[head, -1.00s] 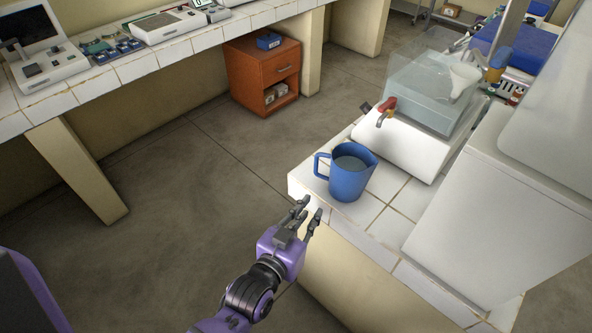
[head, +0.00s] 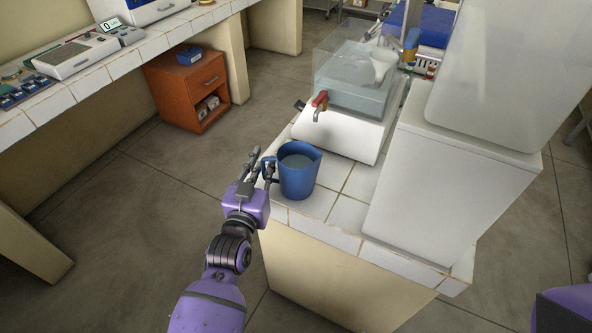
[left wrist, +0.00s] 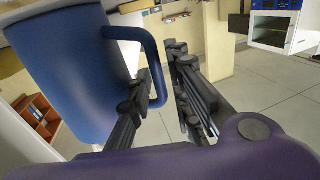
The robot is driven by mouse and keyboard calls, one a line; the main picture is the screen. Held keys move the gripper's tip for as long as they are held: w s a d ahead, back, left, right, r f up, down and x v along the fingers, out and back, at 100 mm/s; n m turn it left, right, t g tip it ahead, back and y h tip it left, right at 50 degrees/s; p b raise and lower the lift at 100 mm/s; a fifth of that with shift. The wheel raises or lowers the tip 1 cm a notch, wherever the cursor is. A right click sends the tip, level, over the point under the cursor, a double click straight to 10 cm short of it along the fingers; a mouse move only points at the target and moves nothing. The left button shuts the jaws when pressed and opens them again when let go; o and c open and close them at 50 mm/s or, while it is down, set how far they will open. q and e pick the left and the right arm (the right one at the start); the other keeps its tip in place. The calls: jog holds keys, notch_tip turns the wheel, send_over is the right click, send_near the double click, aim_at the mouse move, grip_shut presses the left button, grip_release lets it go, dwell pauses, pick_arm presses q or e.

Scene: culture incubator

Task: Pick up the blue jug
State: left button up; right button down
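The blue jug (head: 298,172) stands upright on the white tiled counter and holds liquid. In the left wrist view the jug (left wrist: 70,70) fills the left side, with its handle (left wrist: 150,60) near the middle. My left gripper (head: 260,165) is at the handle side of the jug. In the left wrist view its fingers (left wrist: 165,95) are apart, with the lower handle between them or just beyond. Contact with the handle cannot be told. My right gripper is out of view.
A clear water tank (head: 355,78) with a red-handled tap (head: 320,103) stands behind the jug. A large white box (head: 450,180) stands right of it on the counter (head: 345,212). An orange cabinet (head: 188,90) stands on the floor. Floor left of the counter is clear.

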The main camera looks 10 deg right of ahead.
pick_arm(q)
jog(key=shift+c, duration=0.4)
grip_shut()
jog(key=shift+r, duration=0.2)
